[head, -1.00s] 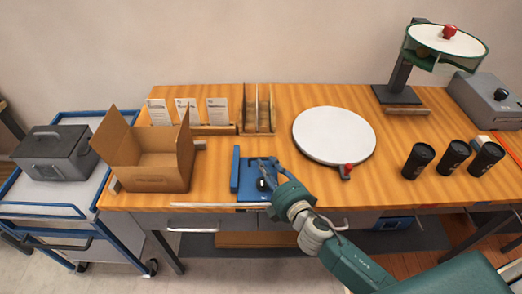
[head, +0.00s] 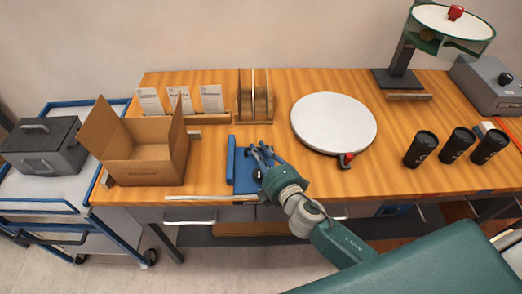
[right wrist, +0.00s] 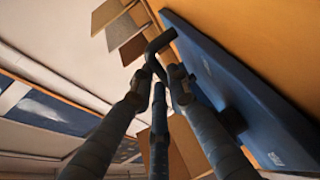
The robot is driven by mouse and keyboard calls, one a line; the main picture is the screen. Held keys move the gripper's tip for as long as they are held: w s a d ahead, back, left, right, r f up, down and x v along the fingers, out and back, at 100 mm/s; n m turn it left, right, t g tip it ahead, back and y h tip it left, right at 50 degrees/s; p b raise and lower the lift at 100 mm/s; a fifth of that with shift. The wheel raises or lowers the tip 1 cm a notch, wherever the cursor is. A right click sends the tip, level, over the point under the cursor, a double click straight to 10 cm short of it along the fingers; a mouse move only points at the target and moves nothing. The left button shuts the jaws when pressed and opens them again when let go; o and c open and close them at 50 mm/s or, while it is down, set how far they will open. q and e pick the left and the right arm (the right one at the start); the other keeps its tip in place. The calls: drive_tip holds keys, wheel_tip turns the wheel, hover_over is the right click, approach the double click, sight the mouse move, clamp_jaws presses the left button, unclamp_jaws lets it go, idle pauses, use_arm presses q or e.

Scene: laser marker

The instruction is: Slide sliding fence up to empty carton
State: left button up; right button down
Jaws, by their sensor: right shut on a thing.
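The sliding fence is blue, with an upright plate (head: 231,158) on its left and a flat base. It lies on the wooden table near the front edge, right of the carton and apart from it. The open, empty brown carton (head: 150,172) stands at the table's left end, flaps up. My right gripper (head: 262,156) is over the fence's base, shut on the fence's dark handle. In the right wrist view the fingers close around a black bent handle (right wrist: 160,42) beside the blue fence (right wrist: 235,90); their exact contact is partly hidden. My left gripper is not in view.
A strip of bare table lies between carton and fence. Behind stand a card holder (head: 205,118) and a slotted wooden rack (head: 255,100). A white round turntable (head: 333,122) is to the right, with several black cups (head: 421,148) beyond. A blue-framed cart (head: 60,190) stands left.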

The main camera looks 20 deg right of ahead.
sight(245, 160)
drive_tip(key=a, duration=0.2)
drive_tip(key=w+a, duration=0.1)
drive_tip(key=a, duration=0.1)
drive_tip(key=shift+w+a, duration=0.2)
drive_tip(key=w+a+b, duration=0.1)
drive_tip(key=a, duration=0.2)
drive_tip(key=w+a+b, duration=0.1)
drive_tip(key=a, duration=0.2)
drive_tip(key=w+a+b, duration=0.1)
drive_tip(key=a, duration=0.2)
drive_tip(key=shift+a+r, duration=0.1)
drive_tip(key=shift+a, duration=0.25)
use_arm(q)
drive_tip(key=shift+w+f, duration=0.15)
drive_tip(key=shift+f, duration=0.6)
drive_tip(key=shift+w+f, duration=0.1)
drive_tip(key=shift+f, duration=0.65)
use_arm(e)
drive_tip(key=shift+w+a+r, duration=0.1)
drive_tip(key=shift+a, duration=0.4)
drive_tip(key=c, duration=1.9)
unclamp_jaws()
drive_tip(key=shift+c, duration=0.2)
drive_tip(key=shift+w+f, duration=0.2)
drive_tip(key=shift+s, duration=0.35)
drive_tip(key=v, duration=1.1)
drive_tip(key=shift+s, duration=0.2)
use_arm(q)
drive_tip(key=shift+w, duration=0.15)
